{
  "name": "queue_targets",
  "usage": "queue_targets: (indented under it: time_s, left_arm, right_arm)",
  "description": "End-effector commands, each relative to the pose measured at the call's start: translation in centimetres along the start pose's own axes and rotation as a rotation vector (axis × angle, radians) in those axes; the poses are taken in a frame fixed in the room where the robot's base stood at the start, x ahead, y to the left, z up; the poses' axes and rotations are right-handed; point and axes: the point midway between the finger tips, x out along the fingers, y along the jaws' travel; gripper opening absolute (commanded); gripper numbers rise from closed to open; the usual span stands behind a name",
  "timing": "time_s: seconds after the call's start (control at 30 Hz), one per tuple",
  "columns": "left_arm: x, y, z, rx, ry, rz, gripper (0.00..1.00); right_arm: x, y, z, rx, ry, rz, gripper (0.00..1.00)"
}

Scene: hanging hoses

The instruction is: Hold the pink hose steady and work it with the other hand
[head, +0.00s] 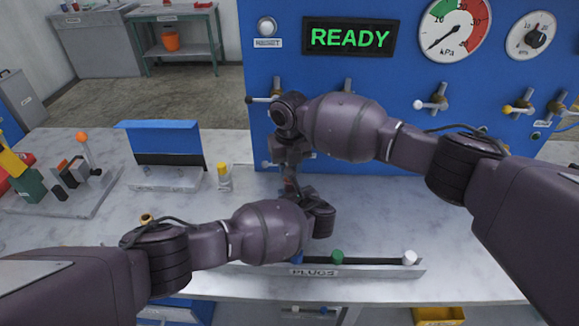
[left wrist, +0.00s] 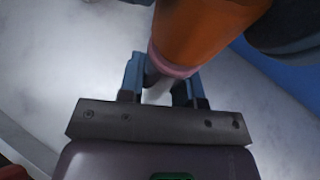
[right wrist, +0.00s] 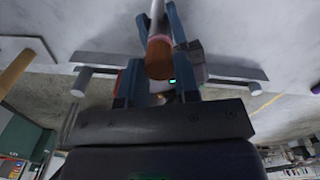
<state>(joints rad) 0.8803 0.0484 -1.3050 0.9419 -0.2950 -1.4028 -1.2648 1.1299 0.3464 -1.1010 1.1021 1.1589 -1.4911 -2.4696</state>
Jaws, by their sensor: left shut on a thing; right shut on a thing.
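My left gripper (head: 303,192) and right gripper (head: 291,152) meet close together above the worktop, in front of the blue panel. In the left wrist view, the left gripper (left wrist: 160,90) is shut around the pink end of the hose (left wrist: 172,66). A wider orange cylinder (left wrist: 205,28) stands against that pink end. In the right wrist view, the right gripper (right wrist: 155,60) is shut on an orange-brown cylinder (right wrist: 159,60) with a grey tip. In the head view my arms and grippers hide most of the hose, and I cannot tell how the parts join.
The blue panel (head: 370,90) has a READY display (head: 350,38), gauges and several protruding valves. A blue-topped stand (head: 160,137) and a yellow-capped bottle (head: 224,177) stand left. The right worktop is clear.

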Motion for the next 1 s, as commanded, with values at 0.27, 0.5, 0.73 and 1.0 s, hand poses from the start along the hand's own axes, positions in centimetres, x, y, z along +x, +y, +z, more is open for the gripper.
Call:
queue_targets:
  time_s: [0.27,0.5,0.73,1.0]
  left_arm:
    - [0.0,0.1,0.0,0.001,0.000,0.001,0.08]
    - [0.0,0.1,0.0,0.001,0.000,0.001,0.08]
    - [0.0,0.0,0.0,0.000,0.000,0.001,0.08]
    - [0.0,0.0,0.0,0.000,0.000,0.001,0.07]
  right_arm:
    - [-0.3,0.0,0.0,0.000,0.000,0.000,0.07]
    - [-0.5,0.0,0.0,0.000,0.000,0.000,0.07]
    - [-0.7,0.0,0.0,0.000,0.000,0.000,0.07]
    - [-1.3,0.0,0.0,-0.001,0.000,0.000,0.07]
